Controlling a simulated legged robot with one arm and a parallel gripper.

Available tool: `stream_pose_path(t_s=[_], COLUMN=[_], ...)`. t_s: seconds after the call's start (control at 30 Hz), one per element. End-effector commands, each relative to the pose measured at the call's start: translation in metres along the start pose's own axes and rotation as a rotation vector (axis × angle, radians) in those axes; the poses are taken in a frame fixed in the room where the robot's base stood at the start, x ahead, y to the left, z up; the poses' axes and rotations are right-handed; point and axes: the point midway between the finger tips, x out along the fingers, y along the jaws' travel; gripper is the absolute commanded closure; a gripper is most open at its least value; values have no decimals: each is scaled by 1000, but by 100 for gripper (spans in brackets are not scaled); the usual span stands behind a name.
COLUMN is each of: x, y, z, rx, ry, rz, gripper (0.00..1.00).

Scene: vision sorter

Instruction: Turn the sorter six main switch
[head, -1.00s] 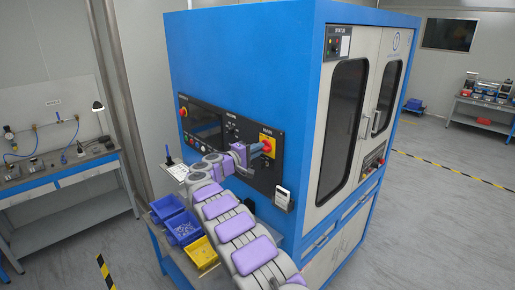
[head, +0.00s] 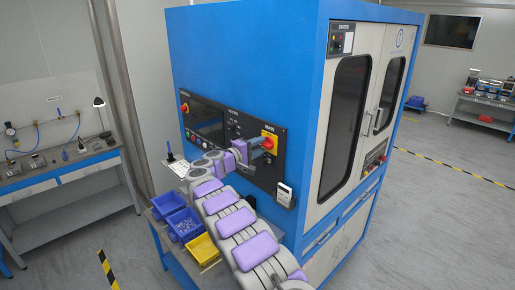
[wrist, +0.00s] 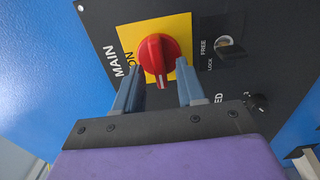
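The main switch is a red rotary knob (wrist: 158,54) on a yellow square plate (wrist: 178,24), marked MAIN and ON, on a dark panel. A white mark shows on the knob's lower end in the wrist view. The red knob (head: 268,143) also shows in the head view, at the panel's right end. My gripper (wrist: 160,68) is open, its blue-grey fingers apart on either side of the knob's lower end. A gap shows at both sides. In the head view my gripper (head: 257,147) is right at the knob.
The dark panel (head: 245,155) is on the blue cabinet's side. A key switch (wrist: 229,47) marked FREE and LOCK sits right of the knob. A small white device (head: 284,194) hangs below the panel's right end. Blue and yellow bins (head: 203,249) stand beside my arm.

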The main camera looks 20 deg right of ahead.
Motion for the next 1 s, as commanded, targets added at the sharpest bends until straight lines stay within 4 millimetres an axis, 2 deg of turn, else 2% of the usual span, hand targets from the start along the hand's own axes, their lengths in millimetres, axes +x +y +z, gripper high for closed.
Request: stream_pose_path(t_s=[0.13,0.27,0.7,0.9,1.0], x=[-4,-19,-116,-152,-164], y=[-1,0,-1,-2,-2], z=[-1,0,-2,-2,-3], rx=[-1,0,0,-1,-1], ry=[0,1,4,3,4], rz=[0,1,2,1,0], gripper=[61,61,61,61,61])
